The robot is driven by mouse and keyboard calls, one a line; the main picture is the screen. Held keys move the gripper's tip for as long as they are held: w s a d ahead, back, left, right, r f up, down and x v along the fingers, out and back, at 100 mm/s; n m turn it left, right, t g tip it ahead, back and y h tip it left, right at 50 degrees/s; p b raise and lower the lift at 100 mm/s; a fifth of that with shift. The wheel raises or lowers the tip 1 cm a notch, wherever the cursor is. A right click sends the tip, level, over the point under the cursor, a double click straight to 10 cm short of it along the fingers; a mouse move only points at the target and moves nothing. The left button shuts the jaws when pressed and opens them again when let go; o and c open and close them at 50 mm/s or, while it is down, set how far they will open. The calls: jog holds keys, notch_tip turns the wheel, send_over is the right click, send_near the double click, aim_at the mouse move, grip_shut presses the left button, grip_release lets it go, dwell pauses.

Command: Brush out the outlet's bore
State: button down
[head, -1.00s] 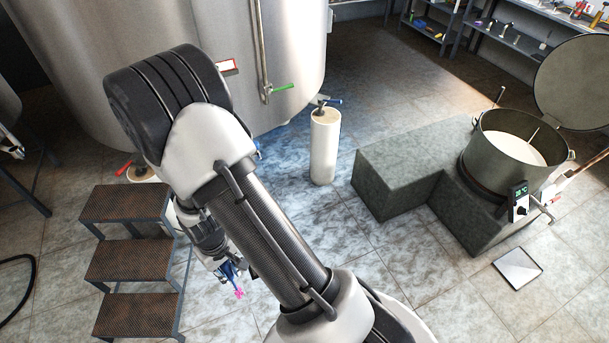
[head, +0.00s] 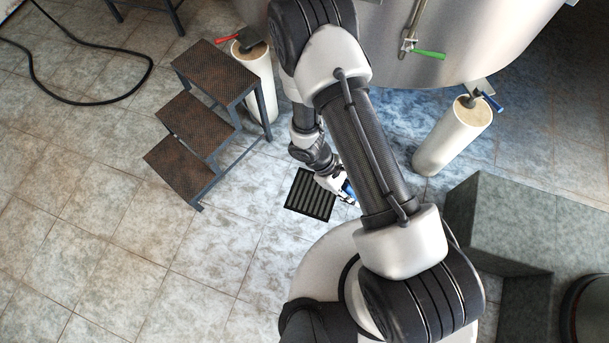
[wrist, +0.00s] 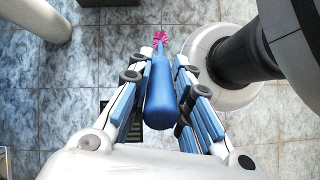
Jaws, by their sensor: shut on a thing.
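My gripper (wrist: 160,75) is shut on a blue-handled brush (wrist: 160,95) with pink bristles (wrist: 161,38), which point away from the wrist. In the head view my gripper (head: 345,188) hangs low over the floor, left of my forearm, and only a bit of blue shows; the bristles are hidden. The steel tank (head: 480,50) stands at the top right. A pipe fitting with a green handle (head: 429,54) is on its front, well above and right of my gripper. An outlet's bore cannot be made out in either view.
A floor drain grate (head: 310,195) lies beside my gripper. Rusty steps (head: 205,125) stand to the left. Pale posts under the tank carry a red handle (head: 228,37) and a blue handle (head: 493,101). A grey block (head: 520,225) is at right. The left floor is open, with a black hose (head: 100,103).

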jog(key=w+a+f+n+t+h+b, duration=0.2)
jog(key=w+f+n+t+h, duration=0.35)
jog(key=n+t, duration=0.3)
jog(key=w+a+f+n+t+y, duration=0.2)
jog(key=a+n+t+y, duration=0.1)
jog(key=a+n+t, duration=0.2)
jog(key=w+a+f+n+t+y+b, duration=0.1)
jog(key=a+f+n+t+y, duration=0.1)
jog(key=a+n+t, duration=0.3)
jog(key=a+t+y, duration=0.1)
jog(key=a, duration=0.1)
jog(key=shift+w+a, duration=0.3)
jog(key=shift+w, duration=0.05)
jog(key=shift+s+t+b, duration=0.1)
jog(key=shift+t+b, duration=0.15)
jog(key=shift+b, duration=0.2)
jog(key=b+x, duration=0.2)
jog(key=x, duration=0.6)
jog(key=shift+w+d, duration=0.15)
jog(key=shift+w, duration=0.15)
